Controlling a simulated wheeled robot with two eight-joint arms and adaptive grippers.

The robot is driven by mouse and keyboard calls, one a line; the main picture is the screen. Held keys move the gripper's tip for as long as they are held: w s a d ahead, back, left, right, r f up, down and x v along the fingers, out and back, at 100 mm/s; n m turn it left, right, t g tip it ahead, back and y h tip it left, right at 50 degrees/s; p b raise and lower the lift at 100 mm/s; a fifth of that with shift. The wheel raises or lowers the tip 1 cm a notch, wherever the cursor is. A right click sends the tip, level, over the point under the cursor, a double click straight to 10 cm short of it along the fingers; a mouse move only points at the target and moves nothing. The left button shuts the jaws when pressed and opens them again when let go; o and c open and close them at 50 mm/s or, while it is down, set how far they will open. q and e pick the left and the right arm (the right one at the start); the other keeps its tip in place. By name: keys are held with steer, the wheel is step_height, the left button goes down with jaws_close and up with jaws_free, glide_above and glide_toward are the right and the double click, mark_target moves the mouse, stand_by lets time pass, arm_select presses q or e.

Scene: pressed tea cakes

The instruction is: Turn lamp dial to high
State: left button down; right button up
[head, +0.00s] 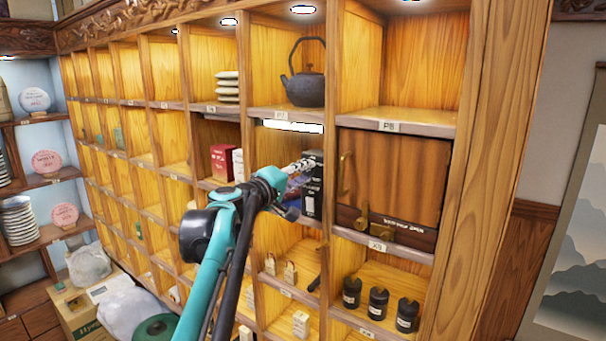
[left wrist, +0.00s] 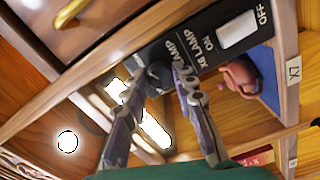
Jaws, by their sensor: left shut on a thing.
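A black lamp panel (left wrist: 205,55) with white lettering, including "X8 LAMP", "ON" and "OFF", carries a white switch (left wrist: 238,28) and a dark round dial (left wrist: 158,74). In the head view the panel (head: 313,197) stands in a middle cubby, partly covered by my left gripper (head: 304,164). In the left wrist view my left gripper (left wrist: 162,80) has its two fingers on either side of the dial, shut on it. The fingers hide part of the dial, and its setting cannot be read. My right gripper is in neither view.
A wooden door (head: 395,170) with a brass handle closes the cubby to the right. A dark teapot (head: 305,78) stands above. A red box (head: 221,162) is on the left, and several dark jars (head: 378,302) stand below. A brown teapot (left wrist: 240,75) is beside the panel.

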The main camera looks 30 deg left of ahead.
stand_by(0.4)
arm_select(q)
steer(key=c, duration=1.2)
jaws_free()
steer(key=s, duration=1.2)
steer(key=shift+a, duration=0.45)
steer(key=shift+w, duration=0.1)
